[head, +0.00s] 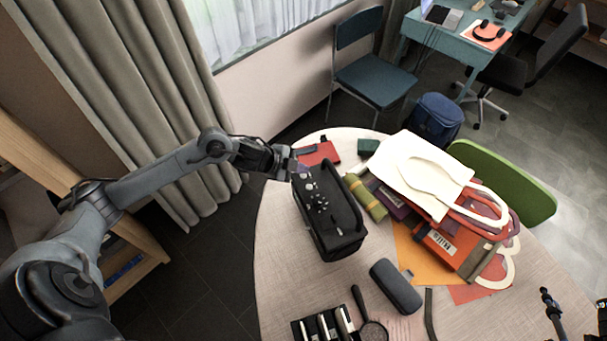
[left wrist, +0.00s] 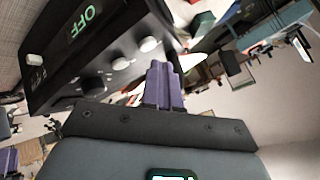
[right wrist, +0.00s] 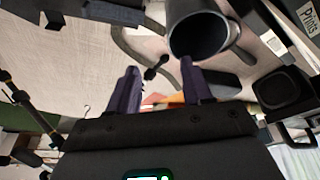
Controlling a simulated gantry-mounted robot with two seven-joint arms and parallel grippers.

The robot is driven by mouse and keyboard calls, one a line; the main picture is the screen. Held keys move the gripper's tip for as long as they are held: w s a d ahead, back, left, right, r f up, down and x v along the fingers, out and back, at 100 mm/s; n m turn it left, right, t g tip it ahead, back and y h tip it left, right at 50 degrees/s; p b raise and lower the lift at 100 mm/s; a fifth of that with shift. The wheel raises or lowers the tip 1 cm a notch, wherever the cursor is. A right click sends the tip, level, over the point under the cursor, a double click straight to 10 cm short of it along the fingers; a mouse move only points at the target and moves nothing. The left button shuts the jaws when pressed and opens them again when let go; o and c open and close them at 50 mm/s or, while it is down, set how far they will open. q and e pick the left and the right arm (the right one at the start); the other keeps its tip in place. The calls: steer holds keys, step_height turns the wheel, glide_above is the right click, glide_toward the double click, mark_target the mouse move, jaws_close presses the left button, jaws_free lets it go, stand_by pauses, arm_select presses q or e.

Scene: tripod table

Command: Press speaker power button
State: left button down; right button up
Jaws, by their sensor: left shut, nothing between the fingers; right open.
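The black speaker (head: 330,222) stands on the round table, with a carry handle and small controls on its top panel. In the left wrist view the speaker (left wrist: 125,22) shows a green display reading OFF, pale knobs and dark knobs. I cannot tell which control is the power button. My left gripper (head: 294,165) is at the speaker's far left end. Its purple fingers (left wrist: 163,68) are shut and empty, close to a white knob (left wrist: 150,45); contact cannot be told. My right gripper (right wrist: 160,80) is open and empty, away from the speaker.
A green-yellow roll (head: 366,198), a white bag (head: 415,170) and a stack of books crowd the speaker's right side. The table (head: 275,255) is bare left of the speaker.

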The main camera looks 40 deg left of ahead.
arm_select(q)
steer(key=shift+f, duration=0.15)
stand_by(0.3)
steer(key=shift+f, duration=0.25)
stand_by(0.4)
steer(key=shift+f, duration=0.45)
steer(key=shift+r, duration=0.15)
stand_by(0.4)
steer(key=shift+r+p, duration=0.7)
steer(key=shift+p, duration=0.15)
